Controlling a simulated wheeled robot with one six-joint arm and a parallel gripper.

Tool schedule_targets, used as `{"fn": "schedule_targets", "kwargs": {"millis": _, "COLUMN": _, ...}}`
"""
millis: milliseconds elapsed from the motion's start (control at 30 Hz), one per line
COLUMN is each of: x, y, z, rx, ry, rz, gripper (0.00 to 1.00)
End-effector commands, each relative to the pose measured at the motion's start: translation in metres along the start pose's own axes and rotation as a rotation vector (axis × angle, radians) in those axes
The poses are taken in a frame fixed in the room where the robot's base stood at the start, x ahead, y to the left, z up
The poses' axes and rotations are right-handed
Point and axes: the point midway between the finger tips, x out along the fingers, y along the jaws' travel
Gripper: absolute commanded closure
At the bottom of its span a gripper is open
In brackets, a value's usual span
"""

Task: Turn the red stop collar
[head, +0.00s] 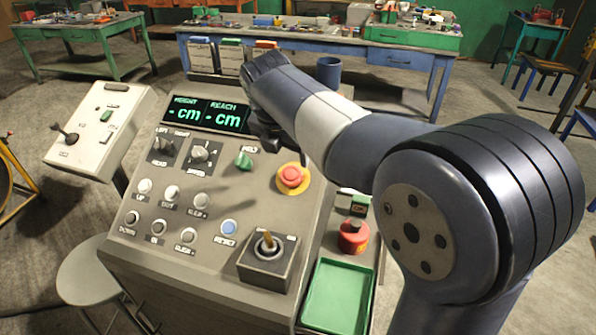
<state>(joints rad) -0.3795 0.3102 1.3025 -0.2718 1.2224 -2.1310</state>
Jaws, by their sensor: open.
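A red mushroom stop button (292,175) sits on a yellow-orange round base on the right part of the sloped grey control panel (215,260). I cannot tell a separate collar from the button at this size. A second red, round-topped object (353,237) stands on the side shelf to the right of the panel. My arm reaches from the right across the panel's upper right. My gripper (264,135) is open, dark and partly hidden by my own arm. It hangs above and left of the red stop button, apart from it, with nothing visible in it.
A green selector knob (243,161) lies close below my gripper. A green tray (338,295) is at the lower right.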

Motion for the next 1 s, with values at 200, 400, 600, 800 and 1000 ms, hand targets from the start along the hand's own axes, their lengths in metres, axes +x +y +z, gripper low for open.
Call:
{"fn": "schedule_targets", "kwargs": {"millis": 200, "x": 0.038, "y": -0.001, "z": -0.001, "rx": 0.0, "ry": 0.004, "rz": -0.006, "gripper": 0.3}}
{"fn": "schedule_targets", "kwargs": {"millis": 400, "x": 0.074, "y": -0.001, "z": -0.001, "rx": 0.0, "ry": 0.003, "rz": -0.005, "gripper": 0.3}}
{"fn": "schedule_targets", "kwargs": {"millis": 600, "x": 0.096, "y": -0.001, "z": 0.0, "rx": -0.001, "ry": 0.001, "rz": -0.003, "gripper": 0.3}}
{"fn": "schedule_targets", "kwargs": {"millis": 800, "x": 0.102, "y": -0.001, "z": 0.0, "rx": 0.0, "ry": 0.0, "rz": -0.001, "gripper": 0.3}}
{"fn": "schedule_targets", "kwargs": {"millis": 1000, "x": 0.102, "y": -0.001, "z": 0.0, "rx": 0.0, "ry": 0.0, "rz": -0.001, "gripper": 0.32}}
